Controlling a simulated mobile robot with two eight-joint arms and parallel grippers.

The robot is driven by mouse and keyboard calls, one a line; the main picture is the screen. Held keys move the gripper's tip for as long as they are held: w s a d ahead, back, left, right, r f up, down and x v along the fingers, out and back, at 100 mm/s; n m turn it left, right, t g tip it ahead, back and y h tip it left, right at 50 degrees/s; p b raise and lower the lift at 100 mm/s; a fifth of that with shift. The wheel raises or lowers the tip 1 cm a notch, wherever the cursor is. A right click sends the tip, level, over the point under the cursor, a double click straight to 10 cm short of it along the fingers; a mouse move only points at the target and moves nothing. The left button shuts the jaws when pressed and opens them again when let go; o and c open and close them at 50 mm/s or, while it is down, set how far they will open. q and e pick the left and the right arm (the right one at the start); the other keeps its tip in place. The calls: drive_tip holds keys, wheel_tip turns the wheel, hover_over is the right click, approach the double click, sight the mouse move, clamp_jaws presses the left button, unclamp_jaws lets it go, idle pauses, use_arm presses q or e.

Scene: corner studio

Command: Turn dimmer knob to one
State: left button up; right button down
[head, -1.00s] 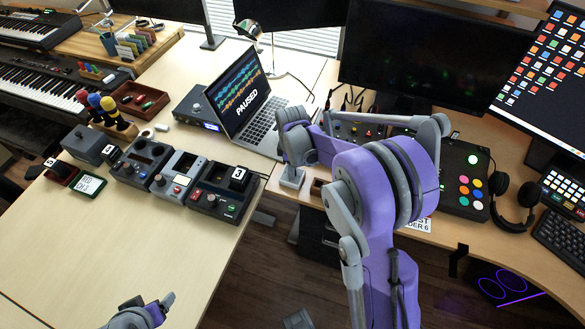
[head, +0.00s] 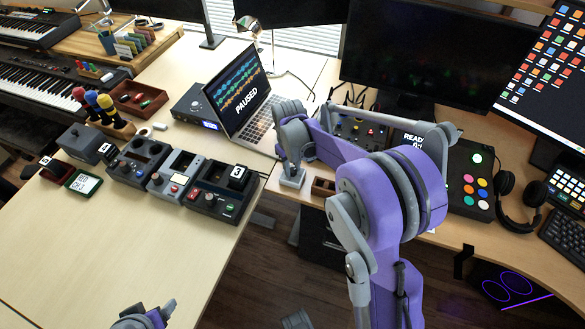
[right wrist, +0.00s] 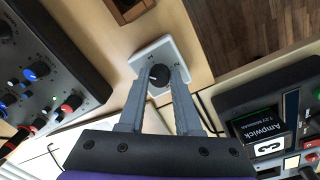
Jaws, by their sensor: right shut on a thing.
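The dimmer is a small pale plate (head: 292,180) on the desk, right of the laptop. Its black round knob (right wrist: 160,74) stands on the plate (right wrist: 155,54) in the right wrist view. My right gripper (right wrist: 162,76) is shut on the knob, one finger on each side. In the head view my right gripper (head: 291,166) points down at the plate and hides the knob. No readable mark on the knob shows which setting it stands at. My left gripper (head: 152,312) is partly in view at the bottom left, away from the dimmer; its jaw state is unclear.
A laptop (head: 238,96) reading PAUSED stands behind left of the dimmer. A control box with knobs (right wrist: 40,80) is close beside my right gripper. Battery docks (head: 222,192) stand left, a brown wooden tray (head: 323,187) right. The near left table is clear.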

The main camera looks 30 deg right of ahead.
drive_tip(key=m+b, duration=0.1)
drive_tip(key=m, duration=0.3)
drive_tip(key=shift+m, duration=0.3)
drive_tip(key=m, duration=0.4)
drive_tip(key=shift+m, duration=0.3)
drive_tip(key=c, duration=0.6)
unclamp_jaws()
wheel_tip(320, 180, up, 11)
drive_tip(key=shift+w+a, duration=0.25)
drive_tip(key=shift+f, duration=0.1)
